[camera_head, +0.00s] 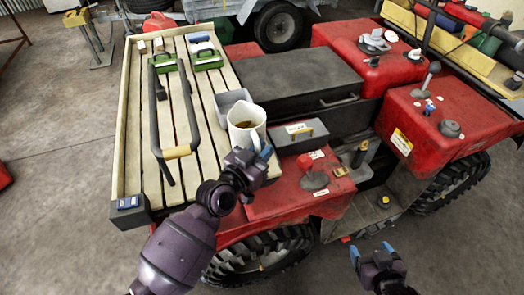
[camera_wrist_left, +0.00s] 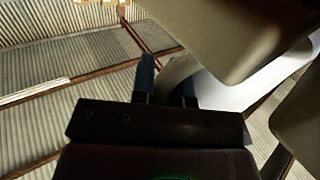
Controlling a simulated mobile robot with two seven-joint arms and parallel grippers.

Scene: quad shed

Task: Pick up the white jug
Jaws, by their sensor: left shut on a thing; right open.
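The white jug (camera_head: 242,131) stands upright, as far as I can tell, at the front right corner of the slatted wooden rack, with brownish contents inside. My left gripper (camera_head: 262,154) is at the jug's near right side, its blue fingertips shut on the jug. In the left wrist view, a pale curved piece of the jug (camera_wrist_left: 180,72), likely its handle, lies between the two fingers (camera_wrist_left: 167,85). I cannot tell whether the jug touches the rack. My right gripper (camera_head: 371,251) is open and empty, low in front of the red vehicle.
A grey open box (camera_head: 232,98) sits right behind the jug, and a grey toolbox (camera_head: 297,134) to its right. A dark bar frame with a yellow grip (camera_head: 177,152) lies to the left on the slatted rack (camera_head: 136,120). Green-based items (camera_head: 207,61) lie further back.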

